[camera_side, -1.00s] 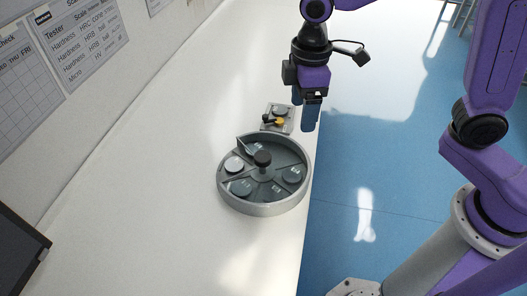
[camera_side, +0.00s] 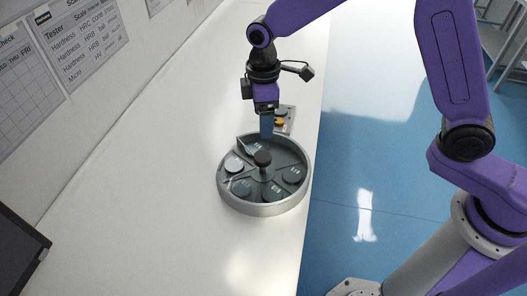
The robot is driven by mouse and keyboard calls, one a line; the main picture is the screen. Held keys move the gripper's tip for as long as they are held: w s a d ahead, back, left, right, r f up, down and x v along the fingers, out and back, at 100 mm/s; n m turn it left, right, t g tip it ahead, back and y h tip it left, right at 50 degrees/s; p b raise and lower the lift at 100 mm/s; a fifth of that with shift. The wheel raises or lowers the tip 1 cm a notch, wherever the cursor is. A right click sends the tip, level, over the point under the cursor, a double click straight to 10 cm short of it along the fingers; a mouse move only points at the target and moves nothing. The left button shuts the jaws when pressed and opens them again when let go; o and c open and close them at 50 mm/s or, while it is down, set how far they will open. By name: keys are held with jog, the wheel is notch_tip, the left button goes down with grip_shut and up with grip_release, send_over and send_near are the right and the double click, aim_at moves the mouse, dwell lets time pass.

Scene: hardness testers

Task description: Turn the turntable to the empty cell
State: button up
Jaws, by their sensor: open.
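The turntable (camera_side: 265,209) is a round grey tray on the white bench, split by thin walls into wedge cells with small labels. A black knob (camera_side: 262,158) stands at its centre. A pale round disc (camera_side: 234,165) lies in the left cell. A dark disc (camera_side: 292,175) lies in the right cell; darker round shapes show in the front cells, but their details are too small to read. My gripper (camera_side: 267,136) is open and points down, over the far part of the turntable, above and just beyond the knob. It appears apart from the knob. Part of the far cells is hidden behind it.
A small plate (camera_side: 291,125) with a grey disc and a yellow part sits just beyond the turntable, partly behind my gripper. The bench edge runs close to the turntable's right. The bench to the left is clear up to a dark screen (camera_side: 18,254).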

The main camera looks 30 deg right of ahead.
aim_at(263, 155)
notch_tip(263, 155, down, 13)
jog(key=shift+r, duration=0.2)
dwell(0.3)
grip_shut()
jog(key=shift+n, duration=0.4)
jog(key=shift+d+n, duration=0.1)
jog(key=shift+n, duration=2.6)
jog(key=shift+w+n, duration=0.1)
jog(key=shift+n, duration=2.7)
